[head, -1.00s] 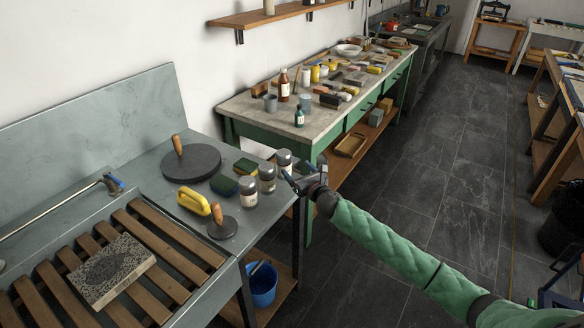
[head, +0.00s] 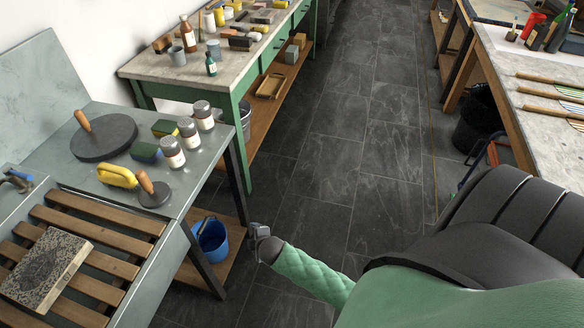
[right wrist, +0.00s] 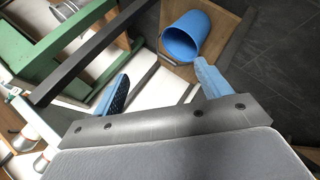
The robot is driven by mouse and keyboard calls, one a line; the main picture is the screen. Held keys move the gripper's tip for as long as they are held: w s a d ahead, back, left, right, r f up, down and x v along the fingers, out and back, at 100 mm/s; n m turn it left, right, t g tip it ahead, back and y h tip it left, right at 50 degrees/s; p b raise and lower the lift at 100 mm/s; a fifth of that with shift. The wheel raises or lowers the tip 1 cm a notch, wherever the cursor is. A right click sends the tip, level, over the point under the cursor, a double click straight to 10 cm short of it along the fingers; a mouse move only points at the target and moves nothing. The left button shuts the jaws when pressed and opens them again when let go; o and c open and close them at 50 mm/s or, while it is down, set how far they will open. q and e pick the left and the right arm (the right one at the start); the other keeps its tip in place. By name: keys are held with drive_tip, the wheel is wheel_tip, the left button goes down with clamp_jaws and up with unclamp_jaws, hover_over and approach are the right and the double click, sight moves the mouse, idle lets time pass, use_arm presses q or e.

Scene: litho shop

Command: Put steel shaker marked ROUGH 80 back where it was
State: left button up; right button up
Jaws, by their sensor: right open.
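My right gripper (head: 257,230) is off the bench's right side, apart from the shakers. In the right wrist view its blue fingers (right wrist: 163,85) are spread with nothing between them. My left gripper is not in view.
A blue bucket (head: 212,240) stands on the wooden shelf below the bench. A green-legged table (head: 150,72) stands behind.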

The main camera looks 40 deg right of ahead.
drive_tip(key=s+a+f+m+g, duration=0.1)
drive_tip(key=s+f+m+g, duration=0.1)
drive_tip(key=s+f, duration=0.4)
drive_tip(key=s+a+f+m+g, duration=0.2)
drive_tip(key=s+f+m, duration=0.3)
drive_tip(key=s, duration=0.8)
drive_tip(key=s+a+f+m+g+y, duration=0.1)
drive_tip(key=s+f+m+g, duration=0.2)
drive_tip(key=s+f, duration=0.6)
drive_tip(key=shift+s+a+m+g, duration=0.35)
drive_tip(key=shift+s+m+g, duration=0.05)
drive_tip(key=shift+s+m, duration=0.1)
drive_tip(key=shift+w+r, duration=0.1)
drive_tip(key=shift+w, duration=0.05)
